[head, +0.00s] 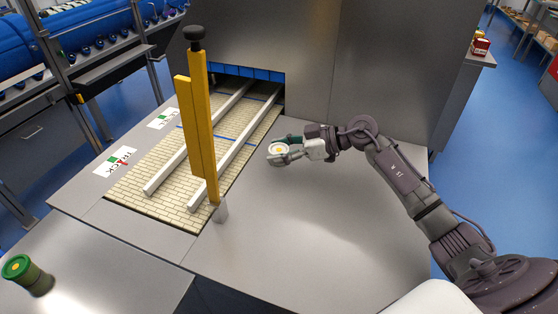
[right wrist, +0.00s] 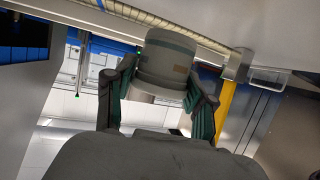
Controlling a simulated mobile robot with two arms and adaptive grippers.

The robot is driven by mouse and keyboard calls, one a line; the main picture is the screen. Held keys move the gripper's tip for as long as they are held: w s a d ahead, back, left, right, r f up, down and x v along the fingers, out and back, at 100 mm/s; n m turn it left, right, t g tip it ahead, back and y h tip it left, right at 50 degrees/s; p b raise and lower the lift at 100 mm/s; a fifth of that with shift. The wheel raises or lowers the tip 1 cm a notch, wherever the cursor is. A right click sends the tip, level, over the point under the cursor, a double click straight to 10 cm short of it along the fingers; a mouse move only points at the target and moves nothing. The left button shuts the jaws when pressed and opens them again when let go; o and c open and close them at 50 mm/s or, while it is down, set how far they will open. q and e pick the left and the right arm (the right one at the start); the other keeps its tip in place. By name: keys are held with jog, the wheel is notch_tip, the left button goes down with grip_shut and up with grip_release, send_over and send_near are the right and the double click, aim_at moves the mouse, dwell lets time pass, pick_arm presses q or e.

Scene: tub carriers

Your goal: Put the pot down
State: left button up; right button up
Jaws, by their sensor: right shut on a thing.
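In the right wrist view the pot (right wrist: 166,62) is a grey-white cylinder with a tan patch, between the two dark green fingers of the gripper (right wrist: 162,82). The gripper is shut on its sides. I cannot tell whether its base touches the table. My left gripper is not in view.
The grey table (head: 300,220) is clear around and in front of the pot. A yellow post (head: 200,130) with a black knob stands on the left, by two white rails (head: 235,150). A green-topped container (head: 28,276) stands at lower left. A metal cabinet (head: 375,70) rises behind.

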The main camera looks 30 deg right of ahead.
jog(key=shift+w+a+f, duration=0.15)
jog(key=shift+w, duration=0.1)
notch_tip(320, 180, down, 3)
jog(key=shift+f, duration=0.15)
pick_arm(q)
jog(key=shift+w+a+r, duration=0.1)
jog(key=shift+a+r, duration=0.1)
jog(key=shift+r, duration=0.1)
pick_arm(e)
jog(key=shift+f, duration=0.35)
jog(key=shift+f, duration=0.1)
jog(key=o, duration=1.2)
jog(key=shift+c, duration=0.2)
jog(key=b+v, duration=0.1)
jog(key=v, duration=1)
jog(key=shift+f, duration=0.1)
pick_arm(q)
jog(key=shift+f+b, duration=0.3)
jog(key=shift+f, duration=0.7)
pick_arm(e)
jog(key=shift+s+d+r, duration=0.3)
jog(key=shift+d+r, duration=0.05)
jog(key=shift+d, duration=0.1)
